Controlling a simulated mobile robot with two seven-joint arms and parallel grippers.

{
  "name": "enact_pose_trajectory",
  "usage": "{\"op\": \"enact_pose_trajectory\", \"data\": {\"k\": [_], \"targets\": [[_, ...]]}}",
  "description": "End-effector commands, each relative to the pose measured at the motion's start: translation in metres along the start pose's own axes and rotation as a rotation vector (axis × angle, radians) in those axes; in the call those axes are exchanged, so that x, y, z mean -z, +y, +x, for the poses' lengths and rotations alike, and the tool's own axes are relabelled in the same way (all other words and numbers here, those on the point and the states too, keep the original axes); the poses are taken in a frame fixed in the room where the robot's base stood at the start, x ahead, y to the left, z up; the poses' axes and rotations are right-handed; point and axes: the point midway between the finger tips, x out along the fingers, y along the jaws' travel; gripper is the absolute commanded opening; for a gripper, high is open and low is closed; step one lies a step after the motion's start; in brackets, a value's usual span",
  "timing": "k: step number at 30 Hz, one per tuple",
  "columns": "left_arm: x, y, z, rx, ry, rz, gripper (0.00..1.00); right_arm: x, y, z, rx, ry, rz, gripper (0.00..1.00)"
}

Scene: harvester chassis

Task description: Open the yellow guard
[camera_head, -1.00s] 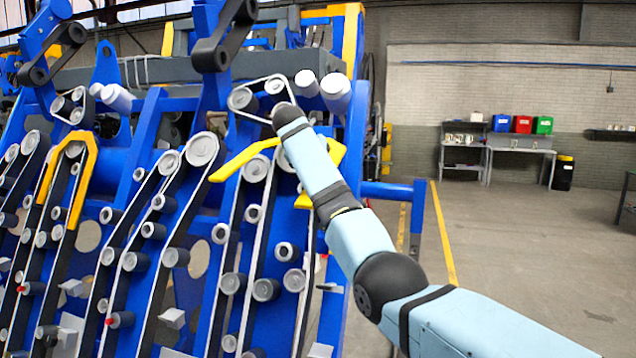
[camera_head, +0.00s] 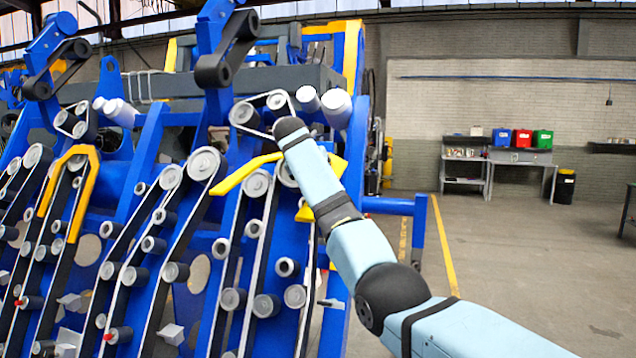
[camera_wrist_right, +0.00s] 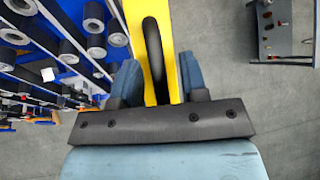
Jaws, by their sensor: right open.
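The yellow guard (camera_head: 246,173) sits on the belt rollers at the right side of the blue harvester chassis. My right arm crosses in front of it and hides its middle in the head view. In the right wrist view the guard (camera_wrist_right: 180,42) runs up between the fingers of my right gripper (camera_wrist_right: 159,78). A black curved handle (camera_wrist_right: 152,48) on the guard also lies between the fingers. The fingers are apart, one on each side of the handle. Whether either finger touches it is unclear. My left gripper is in neither view.
A second yellow guard (camera_head: 70,185) is on the chassis further left. Rollers and belts (camera_head: 265,305) fill the chassis front. A blue beam (camera_head: 395,205) sticks out to the right. The floor (camera_head: 530,260) to the right is open, with a workbench (camera_head: 520,157) at the wall.

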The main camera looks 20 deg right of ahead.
Motion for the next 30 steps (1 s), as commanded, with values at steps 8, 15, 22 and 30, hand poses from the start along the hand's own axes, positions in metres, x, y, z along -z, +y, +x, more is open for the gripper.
{"op": "enact_pose_trajectory", "data": {"k": [8, 15, 22, 30], "targets": [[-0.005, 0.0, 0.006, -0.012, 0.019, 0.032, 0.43, 0.001, 0.001, -0.051, -0.003, -0.006, 0.001, 0.4], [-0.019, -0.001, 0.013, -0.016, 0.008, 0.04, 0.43, 0.001, 0.0, -0.103, -0.002, -0.004, 0.001, 0.4], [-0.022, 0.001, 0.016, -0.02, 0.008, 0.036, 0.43, 0.0, 0.0, -0.13, -0.001, -0.002, 0.001, 0.4], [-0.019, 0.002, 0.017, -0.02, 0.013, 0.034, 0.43, 0.0, -0.001, -0.134, 0.0, 0.0, 0.001, 0.4]]}}
